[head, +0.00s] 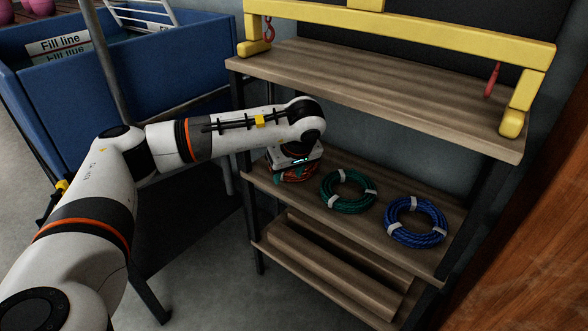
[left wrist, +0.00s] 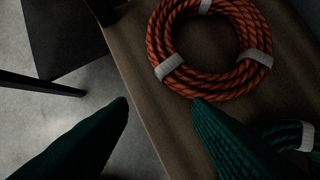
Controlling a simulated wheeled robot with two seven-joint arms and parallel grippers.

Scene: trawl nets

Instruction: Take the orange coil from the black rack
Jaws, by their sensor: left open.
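The orange coil (head: 298,175) lies at the left end of the middle wooden shelf of the black rack (head: 400,178). My left gripper (head: 292,163) is over it in the head view and hides most of it. In the left wrist view the orange coil (left wrist: 232,82) is a rope ring with pale bands, lying flat on the shelf. The open left gripper (left wrist: 161,102) shows two dark green fingers with nothing between them. The right fingertip appears close to the coil's lower edge; I cannot tell if it touches. My right gripper is not in view.
A green coil (head: 348,192) and a blue coil (head: 415,222) lie to the right on the same shelf. The upper shelf (head: 390,85) with a yellow frame (head: 400,30) is above. A blue bin (head: 150,62) stands at the left.

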